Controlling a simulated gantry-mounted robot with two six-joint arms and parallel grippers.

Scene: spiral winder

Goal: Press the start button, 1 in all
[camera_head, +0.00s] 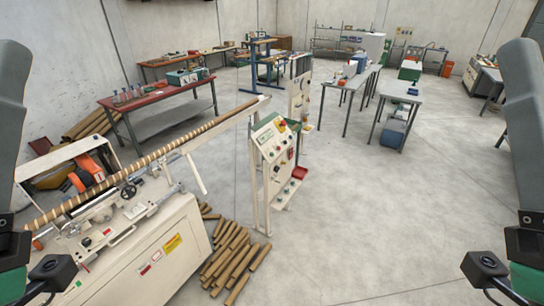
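The control panel (271,147) is a pale sloped box with a green edge, standing on a post near the middle of the view. It carries several small buttons and a red knob on a yellow plate (281,125) at its upper right. The buttons are too small to tell which one is the start button. My left and right arms show only at the left and right edges, well apart from the panel. The fingers of both grippers are out of view.
The cream winder machine (150,258) fills the lower left, with a long striped tube (160,152) running toward the panel. Loose brown tubes (236,258) lie on the floor below the panel. A red-topped bench (160,93) stands behind. The floor at right (400,210) is clear.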

